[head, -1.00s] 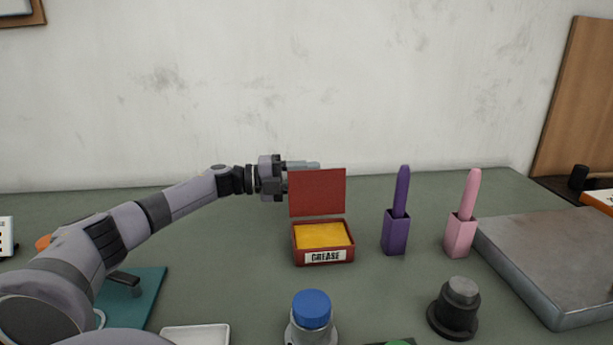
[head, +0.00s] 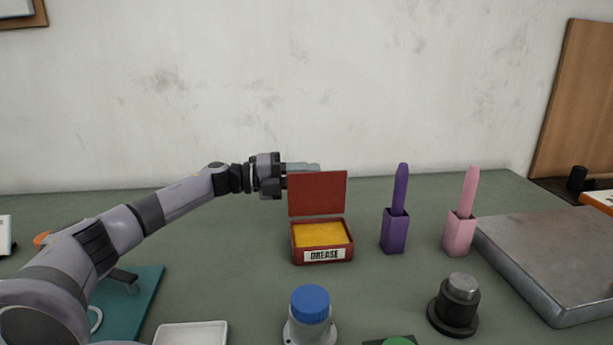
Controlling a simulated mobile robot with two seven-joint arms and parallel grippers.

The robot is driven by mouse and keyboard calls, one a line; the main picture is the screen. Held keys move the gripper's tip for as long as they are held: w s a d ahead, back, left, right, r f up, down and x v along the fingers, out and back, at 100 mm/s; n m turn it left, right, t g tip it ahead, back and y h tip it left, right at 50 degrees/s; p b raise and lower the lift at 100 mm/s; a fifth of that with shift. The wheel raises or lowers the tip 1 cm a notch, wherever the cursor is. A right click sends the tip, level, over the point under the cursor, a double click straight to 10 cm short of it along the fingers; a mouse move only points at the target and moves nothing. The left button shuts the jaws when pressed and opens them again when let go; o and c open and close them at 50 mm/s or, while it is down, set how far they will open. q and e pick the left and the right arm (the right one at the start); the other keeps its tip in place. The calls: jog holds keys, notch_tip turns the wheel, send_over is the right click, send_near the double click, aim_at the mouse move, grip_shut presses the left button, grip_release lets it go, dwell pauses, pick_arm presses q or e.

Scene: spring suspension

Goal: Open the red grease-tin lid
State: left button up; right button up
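The red grease tin (head: 323,255) stands on the green table in the middle of the head view, with a white GREASE label on its front. Its red lid (head: 317,194) stands upright at the tin's back edge, so the tin is open and yellow grease (head: 321,234) shows inside. My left gripper (head: 303,168) is behind and just left of the lid's top. The lid hides part of its fingers, and I cannot tell whether they are apart or whether they touch the lid. My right gripper is not in view.
A purple holder (head: 394,232) and a pink holder (head: 459,234), each with a stick, stand right of the tin. A metal plate (head: 560,255) lies farther right. A blue-capped item (head: 311,305), a black knob (head: 456,303) and a white tray (head: 191,334) are in front.

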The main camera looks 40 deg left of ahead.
pick_arm(q)
jog(key=shift+o, duration=1.1)
jog(key=shift+f, duration=0.2)
jog(key=shift+r, duration=0.1)
jog(key=shift+s+a, duration=0.35)
jog(key=shift+a, duration=0.05)
jog(key=b+v, duration=0.2)
jog(key=v, duration=0.4)
